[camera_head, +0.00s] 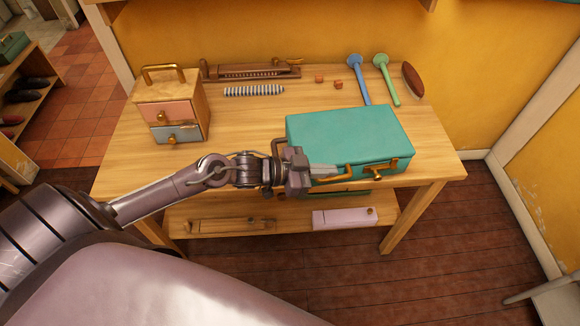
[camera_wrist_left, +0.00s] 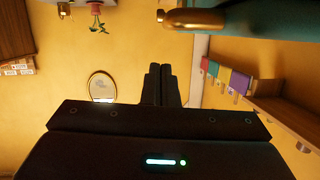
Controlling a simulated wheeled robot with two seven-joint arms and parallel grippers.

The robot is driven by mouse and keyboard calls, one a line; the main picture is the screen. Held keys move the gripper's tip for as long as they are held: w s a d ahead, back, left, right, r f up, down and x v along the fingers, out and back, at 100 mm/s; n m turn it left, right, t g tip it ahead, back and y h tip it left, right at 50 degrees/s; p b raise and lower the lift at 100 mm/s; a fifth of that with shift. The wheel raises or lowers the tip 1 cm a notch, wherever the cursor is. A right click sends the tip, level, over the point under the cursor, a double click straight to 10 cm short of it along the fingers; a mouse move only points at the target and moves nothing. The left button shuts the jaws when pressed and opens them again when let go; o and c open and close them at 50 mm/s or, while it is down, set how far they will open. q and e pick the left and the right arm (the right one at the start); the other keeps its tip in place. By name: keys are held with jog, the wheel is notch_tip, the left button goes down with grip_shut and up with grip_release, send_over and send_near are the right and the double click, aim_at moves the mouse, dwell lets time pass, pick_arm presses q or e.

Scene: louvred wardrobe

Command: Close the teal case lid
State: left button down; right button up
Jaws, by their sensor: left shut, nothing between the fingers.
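The teal case (camera_head: 348,130) stands on the right part of the wooden table, with brass fittings (camera_head: 376,174) along its front. Its lid lies down over the body; I cannot tell whether a thin gap is left at the front edge. My left gripper (camera_head: 322,170) is shut and empty at the case's front left, covering part of its front. In the left wrist view the shut fingers (camera_wrist_left: 165,85) point at the yellow wall, with the teal case (camera_wrist_left: 285,22) and a brass fitting (camera_wrist_left: 192,20) at the upper right. My right gripper is in neither view.
A small drawer box (camera_head: 190,88) stands at the table's left. A striped roll (camera_head: 254,90), a blue spoon (camera_head: 359,80), a green spoon (camera_head: 386,80) and a brown brush (camera_head: 413,80) lie behind. A lilac box (camera_head: 340,218) sits on the lower shelf. The table's middle left is clear.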

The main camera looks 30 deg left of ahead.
pick_arm(q)
jog(key=b+v, duration=0.1)
jog(key=v, duration=0.9)
jog(key=shift+s+r, duration=0.15)
jog(key=shift+r, duration=0.15)
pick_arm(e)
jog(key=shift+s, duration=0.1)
pick_arm(q)
jog(key=shift+d, duration=0.1)
